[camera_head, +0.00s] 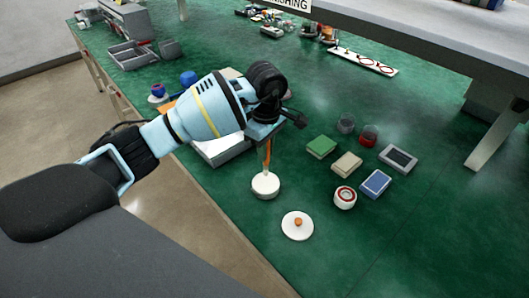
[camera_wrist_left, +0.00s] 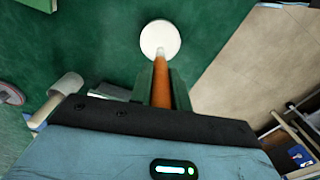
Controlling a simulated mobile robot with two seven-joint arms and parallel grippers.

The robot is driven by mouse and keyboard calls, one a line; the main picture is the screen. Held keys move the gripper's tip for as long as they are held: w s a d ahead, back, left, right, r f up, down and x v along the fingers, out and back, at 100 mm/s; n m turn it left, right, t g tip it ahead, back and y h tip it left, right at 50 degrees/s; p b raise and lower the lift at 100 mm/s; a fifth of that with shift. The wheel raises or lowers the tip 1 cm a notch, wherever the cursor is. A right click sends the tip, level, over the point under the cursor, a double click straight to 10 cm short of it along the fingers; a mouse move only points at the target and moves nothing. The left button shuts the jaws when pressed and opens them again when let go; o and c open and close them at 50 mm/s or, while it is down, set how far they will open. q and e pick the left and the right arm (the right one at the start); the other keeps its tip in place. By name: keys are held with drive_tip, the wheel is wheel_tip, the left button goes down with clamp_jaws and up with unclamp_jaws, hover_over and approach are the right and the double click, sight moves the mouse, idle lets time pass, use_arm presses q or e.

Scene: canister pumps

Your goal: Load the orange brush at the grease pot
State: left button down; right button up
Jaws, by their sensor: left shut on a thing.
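My left gripper (camera_head: 267,139) is shut on the orange brush (camera_head: 267,156) and holds it upright, tip down. The brush handle (camera_wrist_left: 161,82) also shows between the fingers in the left wrist view. Directly below is a round white pot (camera_head: 265,188), which looks like the grease pot, standing on the green bench. It also shows in the left wrist view (camera_wrist_left: 154,36). The brush's pale tip overlaps the pot's opening; I cannot tell how deep it reaches or whether it touches grease. A white lid with an orange knob (camera_head: 298,234) lies apart on the bench. My right gripper is not in view.
Right of the pot are a red-and-white round tin (camera_head: 345,198), a blue block (camera_head: 376,184), a beige block (camera_head: 346,165), a green block (camera_head: 321,147) and a dark-topped grey box (camera_head: 399,158). Clear bench (camera_head: 430,230) lies at the front right.

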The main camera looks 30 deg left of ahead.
use_arm(q)
drive_tip(key=shift+r+p, duration=0.55)
drive_tip(key=shift+r, duration=1.2)
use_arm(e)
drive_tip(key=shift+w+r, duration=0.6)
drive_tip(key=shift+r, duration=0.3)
use_arm(q)
drive_tip(key=shift+f, duration=0.1)
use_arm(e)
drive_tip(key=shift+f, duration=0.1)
